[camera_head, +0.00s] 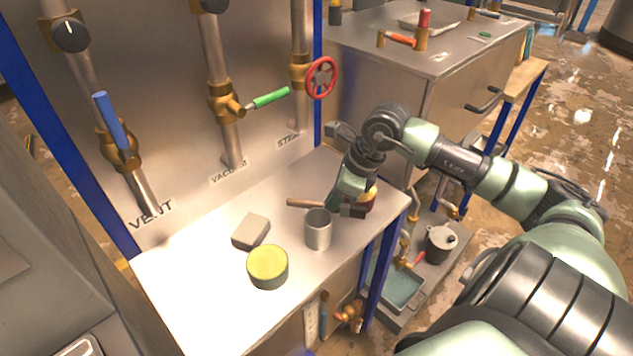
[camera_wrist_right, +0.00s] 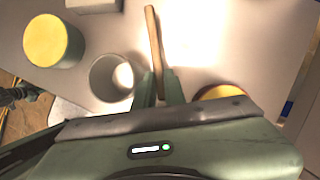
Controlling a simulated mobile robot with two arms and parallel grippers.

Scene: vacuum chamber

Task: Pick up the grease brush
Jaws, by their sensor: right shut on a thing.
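The grease brush (camera_head: 303,203) shows as a wooden handle lying just above or on the metal worktop, pointing left from my right gripper (camera_head: 334,205). In the right wrist view the handle (camera_wrist_right: 152,40) runs between the two green fingers of the right gripper (camera_wrist_right: 158,82), which are shut on it. The brush's head end is hidden by the gripper. I cannot tell whether the brush is clear of the worktop. My left gripper is not in view.
A metal cup (camera_head: 318,230) stands close to the gripper. A yellow-topped tin (camera_head: 268,267) and a grey block (camera_head: 251,231) are to the left. A red and yellow round thing (camera_wrist_right: 222,92) is right of the fingers. Pipes with valves line the back panel.

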